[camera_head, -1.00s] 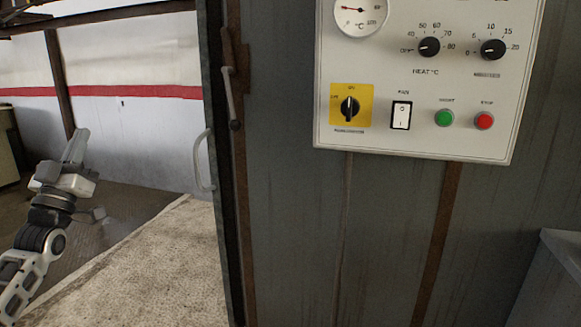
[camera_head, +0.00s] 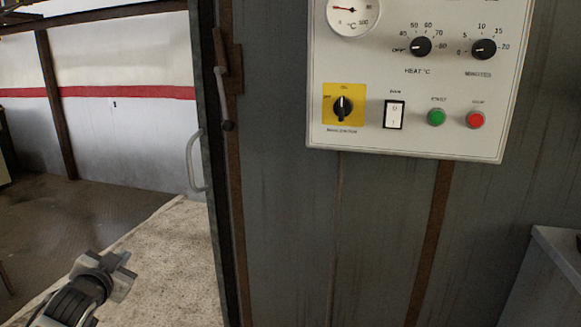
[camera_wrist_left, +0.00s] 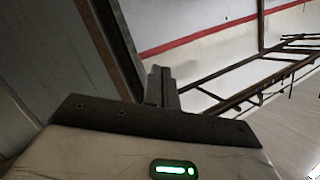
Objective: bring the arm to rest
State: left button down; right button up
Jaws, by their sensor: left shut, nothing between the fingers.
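My left gripper (camera_head: 118,268) is low at the left in the head view, over the pale speckled surface, and touches nothing that I can see. In the left wrist view its fingers (camera_wrist_left: 161,88) stand close together, shut with nothing between them. My right arm and gripper are not in view.
A white control panel (camera_head: 400,140) with knobs, a yellow switch plate, and green and red buttons hangs on the grey wall. A grey handle (camera_head: 192,160) stands left of the dark frame. A dark metal rack (camera_wrist_left: 245,82) shows in the wrist view.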

pick_arm(q)
jog(key=s+d+f+g+h, duration=0.3)
jog(key=s+d+f+h, duration=0.1)
jog(key=s+d+f, duration=1.1)
jog(key=s+d+n+h, duration=0.1)
jog(key=s+d, duration=0.4)
jog(key=s, duration=0.3)
jog(key=s+d+f+n+g, duration=0.1)
jog(key=s+d, duration=0.5)
jog(key=s, duration=0.1)
jog(key=shift+s+d+f+g+h, duration=0.2)
jog(key=shift+s+g+h, duration=0.1)
jog(key=shift+s+h, duration=0.1)
jog(key=shift+w+a, duration=0.1)
